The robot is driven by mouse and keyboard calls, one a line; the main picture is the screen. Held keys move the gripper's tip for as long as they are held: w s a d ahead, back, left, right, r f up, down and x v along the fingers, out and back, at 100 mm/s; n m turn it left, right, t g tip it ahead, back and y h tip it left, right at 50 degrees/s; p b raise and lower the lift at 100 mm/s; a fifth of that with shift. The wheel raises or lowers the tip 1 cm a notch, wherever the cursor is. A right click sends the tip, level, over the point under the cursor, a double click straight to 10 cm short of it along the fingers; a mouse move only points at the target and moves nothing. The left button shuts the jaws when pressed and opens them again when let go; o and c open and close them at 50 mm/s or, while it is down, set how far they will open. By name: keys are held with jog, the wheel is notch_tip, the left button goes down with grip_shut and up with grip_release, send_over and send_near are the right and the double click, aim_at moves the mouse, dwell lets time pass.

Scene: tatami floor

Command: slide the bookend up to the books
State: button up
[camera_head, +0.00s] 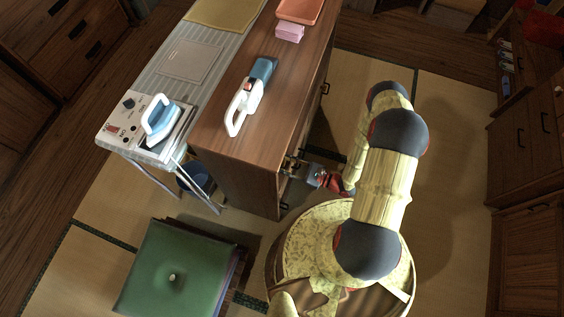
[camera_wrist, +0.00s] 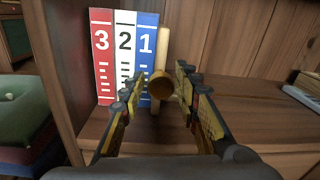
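In the wrist view, a red book marked 3 (camera_wrist: 102,58), a white book marked 2 (camera_wrist: 125,50) and a blue book marked 1 (camera_wrist: 146,40) stand upright by the shelf's left wall. The tan wooden bookend (camera_wrist: 163,46) stands upright just right of the blue book; I cannot tell whether they touch. Its round knob (camera_wrist: 162,86) points toward the camera. My gripper (camera_wrist: 160,84) is open, with one finger on each side of the knob; contact is unclear. In the head view my gripper (camera_head: 314,177) reaches into the cabinet's side, and the books are hidden.
The shelf board (camera_wrist: 235,115) is bare right of the bookend, up to a grey-white object (camera_wrist: 302,95) at the far right. The cabinet top (camera_head: 225,130) carries a blue and white handheld appliance (camera_head: 248,98). A green cushion (camera_head: 175,265) lies on the floor nearby.

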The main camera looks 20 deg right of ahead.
jog(key=shift+o, duration=0.7)
jog(key=shift+s+d, duration=0.2)
jog(key=shift+d, duration=0.3)
jog(key=v, duration=1.1)
